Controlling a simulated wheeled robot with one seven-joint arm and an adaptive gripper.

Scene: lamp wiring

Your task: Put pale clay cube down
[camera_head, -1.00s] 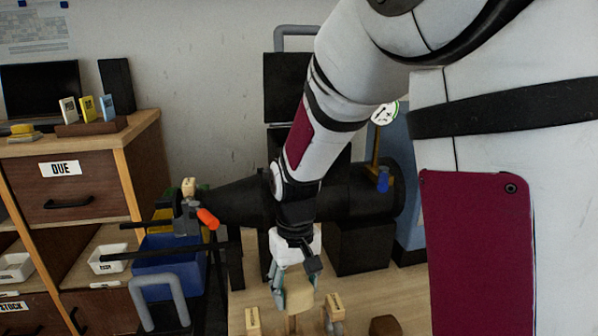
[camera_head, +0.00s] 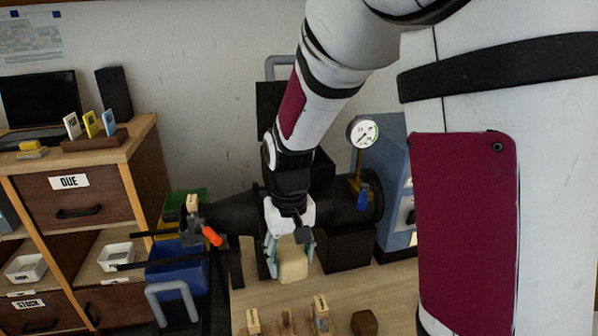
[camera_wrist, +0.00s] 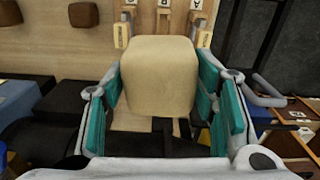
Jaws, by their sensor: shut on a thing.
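The pale clay cube (camera_head: 293,265) is a cream block with rounded edges. My gripper (camera_head: 290,262) is shut on it, with the teal-lined fingers on either side, and holds it above the wooden bench top (camera_head: 380,290). In the wrist view, the cube (camera_wrist: 158,77) fills the middle between the two fingers of my gripper (camera_wrist: 160,95). The cube hides part of the bench behind it.
Several small wooden labelled blocks (camera_head: 320,310) stand at the bench's front, with a brown cube (camera_head: 364,322) to their right. A gauge (camera_head: 363,133) and dark cylinder stand behind. A blue bin (camera_head: 180,275) is left. Bench right of my gripper looks clear.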

